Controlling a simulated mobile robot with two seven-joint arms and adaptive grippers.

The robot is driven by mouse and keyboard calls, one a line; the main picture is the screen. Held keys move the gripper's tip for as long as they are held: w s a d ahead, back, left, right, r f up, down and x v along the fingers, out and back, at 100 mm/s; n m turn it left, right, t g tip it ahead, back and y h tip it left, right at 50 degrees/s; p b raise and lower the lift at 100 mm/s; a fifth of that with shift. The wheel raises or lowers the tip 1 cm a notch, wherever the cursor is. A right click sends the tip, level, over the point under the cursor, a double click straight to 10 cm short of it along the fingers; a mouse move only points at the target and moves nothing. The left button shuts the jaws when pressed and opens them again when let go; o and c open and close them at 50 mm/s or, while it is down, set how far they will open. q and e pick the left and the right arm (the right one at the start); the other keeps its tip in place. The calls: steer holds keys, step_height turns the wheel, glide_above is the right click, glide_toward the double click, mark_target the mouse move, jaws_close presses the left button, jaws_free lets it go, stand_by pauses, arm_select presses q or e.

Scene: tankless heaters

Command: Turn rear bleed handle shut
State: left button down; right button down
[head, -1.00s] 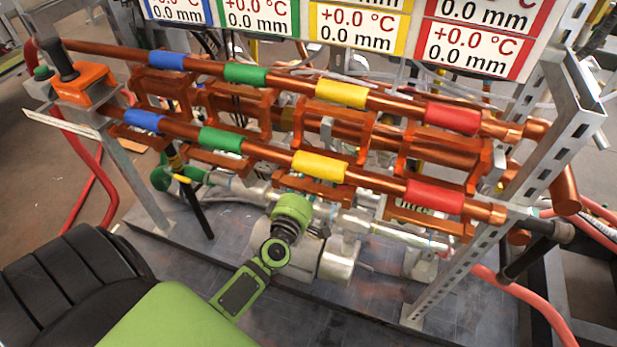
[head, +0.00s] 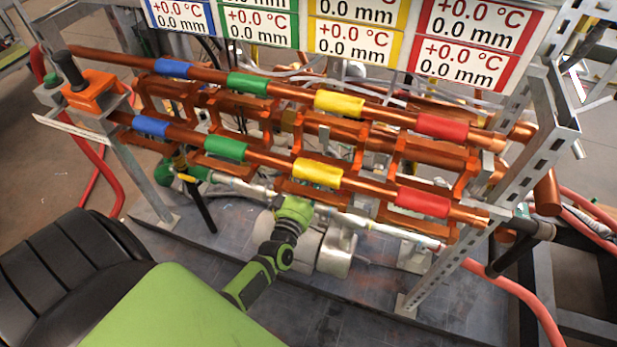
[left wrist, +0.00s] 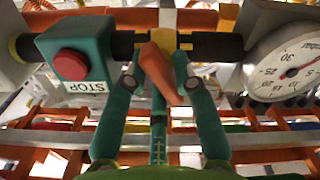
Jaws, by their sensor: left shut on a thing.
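An orange bleed handle (left wrist: 171,92) hangs from a dark horizontal pipe in the left wrist view, tilted with its lower end to the right. My left gripper (left wrist: 163,68) has its green fingers on both sides of the handle's upper part and is shut on it. In the head view my left wrist (head: 294,212) reaches in below the yellow sleeve of the front copper pipe; its fingers and the handle are hidden there. My right gripper is in neither view.
A green box with a red stop button (left wrist: 71,63) is left of the handle; a round gauge (left wrist: 287,66) is at the right. Copper pipes with coloured sleeves (head: 318,173) run above my wrist. A slotted metal post (head: 462,245) stands at the right.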

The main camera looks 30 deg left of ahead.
arm_select(q)
steer(key=m+p, duration=0.1)
steer(key=m, duration=0.3)
steer(key=shift+d+m, duration=0.1)
steer(key=shift+m, duration=0.3)
stand_by(0.4)
steer(key=c, duration=1.1)
jaws_free()
steer(key=shift+o, duration=0.2)
steer(key=shift+f, duration=0.1)
steer(key=v, duration=1.2)
